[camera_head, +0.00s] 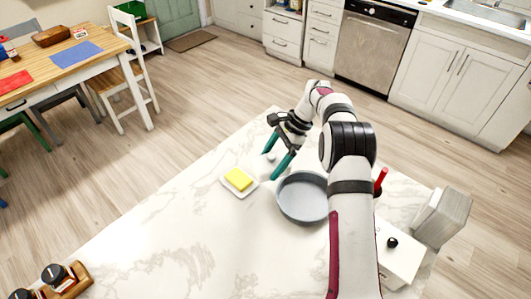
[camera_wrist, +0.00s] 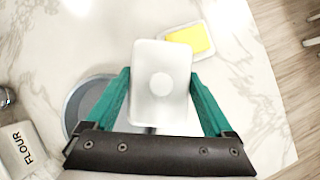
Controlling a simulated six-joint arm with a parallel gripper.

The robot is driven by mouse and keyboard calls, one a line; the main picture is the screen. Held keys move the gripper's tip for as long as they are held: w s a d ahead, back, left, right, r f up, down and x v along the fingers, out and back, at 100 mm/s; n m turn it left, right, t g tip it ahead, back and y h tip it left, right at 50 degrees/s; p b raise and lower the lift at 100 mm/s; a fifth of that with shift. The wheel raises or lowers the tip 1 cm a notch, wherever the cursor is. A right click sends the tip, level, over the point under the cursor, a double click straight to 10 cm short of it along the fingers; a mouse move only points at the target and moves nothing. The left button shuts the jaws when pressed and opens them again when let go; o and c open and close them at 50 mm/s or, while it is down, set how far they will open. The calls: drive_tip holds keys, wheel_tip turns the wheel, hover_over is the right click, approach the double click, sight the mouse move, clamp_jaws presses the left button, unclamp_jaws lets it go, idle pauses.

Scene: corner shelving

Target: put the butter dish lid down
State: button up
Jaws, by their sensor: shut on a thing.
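My gripper (camera_head: 276,146) is shut on the white butter dish lid (camera_wrist: 150,110), a rectangular cover with a round knob. In the wrist view the teal fingers press on its left and right sides. In the head view the lid (camera_head: 262,168) is pale against the white marble; whether it touches the counter I cannot tell. The butter dish (camera_head: 229,184) is a small white plate holding a yellow block of butter (camera_head: 238,179). It is uncovered, just left of the gripper in the head view, and beyond the lid at upper right in the wrist view (camera_wrist: 190,40).
A grey-blue round pan (camera_head: 302,197) stands close to the right of the lid, partly behind my arm. A white canister (camera_head: 400,262), labelled FLOUR in the wrist view (camera_wrist: 22,148), stands farther right. A jar rack (camera_head: 68,284) sits front left. The marble counter (camera_head: 180,240) is bare at left.

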drive_tip(key=w+d+r+m+t+h, duration=0.2)
drive_tip(key=w+d+m+t, duration=0.4)
drive_tip(key=w+d+m, duration=0.5)
drive_tip(key=shift+m, duration=0.7)
drive_tip(key=w+a+f, duration=0.1)
drive_tip(key=a+f, duration=0.1)
drive_tip(key=a, duration=0.2)
drive_tip(key=w+a+f, duration=0.1)
drive_tip(key=a+f, duration=0.1)
drive_tip(key=a, duration=0.1)
drive_tip(key=w+a+f, duration=0.1)
drive_tip(key=a+f, duration=0.2)
drive_tip(key=a, duration=0.1)
drive_tip(key=shift+w+a, duration=0.3)
drive_tip(key=shift+a, duration=0.05)
drive_tip(key=shift+f, duration=1.9)
drive_tip(key=shift+f, duration=0.1)
drive_tip(key=o, duration=1.3)
drive_tip(key=shift+c, duration=0.2)
